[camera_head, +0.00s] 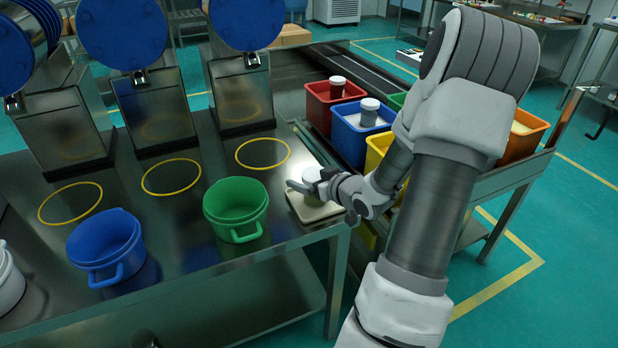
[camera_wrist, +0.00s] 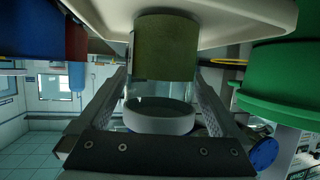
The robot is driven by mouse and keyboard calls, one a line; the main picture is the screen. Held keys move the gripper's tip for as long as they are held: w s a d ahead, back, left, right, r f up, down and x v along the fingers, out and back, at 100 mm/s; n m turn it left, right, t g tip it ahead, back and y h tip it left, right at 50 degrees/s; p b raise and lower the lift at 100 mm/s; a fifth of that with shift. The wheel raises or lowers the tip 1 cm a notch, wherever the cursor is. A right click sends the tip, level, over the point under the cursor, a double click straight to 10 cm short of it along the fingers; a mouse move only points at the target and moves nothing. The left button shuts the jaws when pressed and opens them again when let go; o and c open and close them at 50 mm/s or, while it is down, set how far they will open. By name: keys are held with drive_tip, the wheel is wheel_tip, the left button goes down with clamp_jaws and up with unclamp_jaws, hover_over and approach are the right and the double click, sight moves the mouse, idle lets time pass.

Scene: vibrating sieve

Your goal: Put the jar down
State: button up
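The jar (camera_head: 312,174) is upright at the pale square plate (camera_head: 320,213) on the near right corner of the steel table. In the wrist view the picture is upside down: the clear jar (camera_wrist: 160,92) has a white lid and an olive-green lower part. Its base meets or almost meets the pale plate (camera_wrist: 225,20); I cannot tell whether its full weight rests there. My gripper (camera_head: 308,187) reaches in from the right, level with the jar. Its fingers (camera_wrist: 160,85) lie along both sides of the jar and appear closed on it. The gripper partly hides the jar in the head view.
A green bucket (camera_head: 236,212) stands just left of the plate, with a blue bucket (camera_head: 106,252) farther left. Yellow rings (camera_head: 263,153) mark the table before the sieve machines. Behind the gripper, red (camera_head: 322,115) and blue (camera_head: 350,146) bins hold jars.

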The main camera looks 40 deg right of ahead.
drive_tip(key=shift+r, duration=0.2)
drive_tip(key=shift+s+r+p, duration=0.2)
drive_tip(key=shift+s+p, duration=0.1)
drive_tip(key=p+v, duration=0.3)
drive_tip(key=v, duration=0.8)
drive_tip(key=shift+s, duration=0.15)
drive_tip(key=shift+a+r, duration=0.1)
